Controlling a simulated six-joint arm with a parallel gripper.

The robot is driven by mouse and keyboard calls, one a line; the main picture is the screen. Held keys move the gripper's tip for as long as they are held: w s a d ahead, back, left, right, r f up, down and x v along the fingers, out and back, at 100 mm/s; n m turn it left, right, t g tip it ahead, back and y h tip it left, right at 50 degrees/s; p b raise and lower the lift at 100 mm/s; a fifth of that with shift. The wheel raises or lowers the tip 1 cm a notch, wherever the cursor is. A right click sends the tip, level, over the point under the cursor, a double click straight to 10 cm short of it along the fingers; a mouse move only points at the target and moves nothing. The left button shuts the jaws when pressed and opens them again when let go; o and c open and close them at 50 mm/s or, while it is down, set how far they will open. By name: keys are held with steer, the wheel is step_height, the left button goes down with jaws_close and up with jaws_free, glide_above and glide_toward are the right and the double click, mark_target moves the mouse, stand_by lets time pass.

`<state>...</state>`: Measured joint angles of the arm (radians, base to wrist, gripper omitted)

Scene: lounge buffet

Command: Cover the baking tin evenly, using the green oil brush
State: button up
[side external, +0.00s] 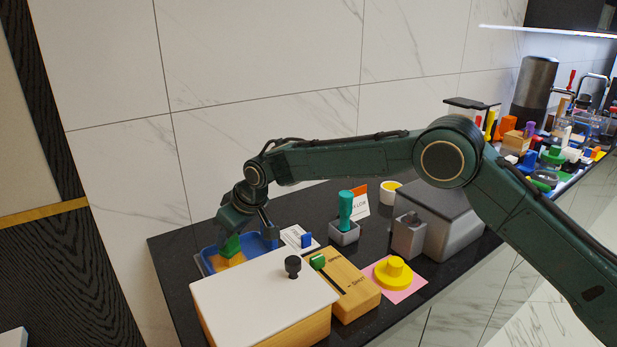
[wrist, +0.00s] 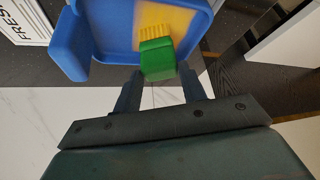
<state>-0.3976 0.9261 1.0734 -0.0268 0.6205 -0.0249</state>
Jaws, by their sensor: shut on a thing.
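The baking tin (side external: 262,243) is a blue shallow tray at the far left end of the dark counter; it also shows at the top of the wrist view (wrist: 108,28). A yellow-orange oil patch (wrist: 178,20) covers the right part of its visible floor, while the left part is bare blue. My gripper (wrist: 160,76) is shut on the green oil brush (wrist: 156,58), which also shows in the side view (side external: 231,246). The brush's yellow bristles (wrist: 153,32) are over the edge of the oil patch; I cannot tell whether they touch the floor. The tin's far end is cut off in the wrist view.
A white-topped wooden box (side external: 255,298) with a black knob stands close in front of the tin. Beside it are a wooden slider box (side external: 350,287), a yellow knob (side external: 394,271) on pink paper, a teal-handled tool (side external: 346,208) in a grey holder, and a grey box (side external: 440,208).

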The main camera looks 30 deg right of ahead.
steer(key=shift+w+f, duration=0.1)
steer(key=shift+w, duration=0.7)
steer(key=shift+s+d, duration=0.1)
steer(key=shift+d, duration=0.75)
steer(key=shift+s, duration=1.75)
steer(key=shift+w, duration=1.7)
steer(key=shift+d, duration=0.7)
steer(key=shift+s, duration=1.75)
steer(key=shift+w, duration=1.7)
steer(key=shift+w+r, duration=0.15)
steer(key=shift+r, duration=0.1)
step_height(320, 180, up, 8)
steer(key=shift+f, duration=0.1)
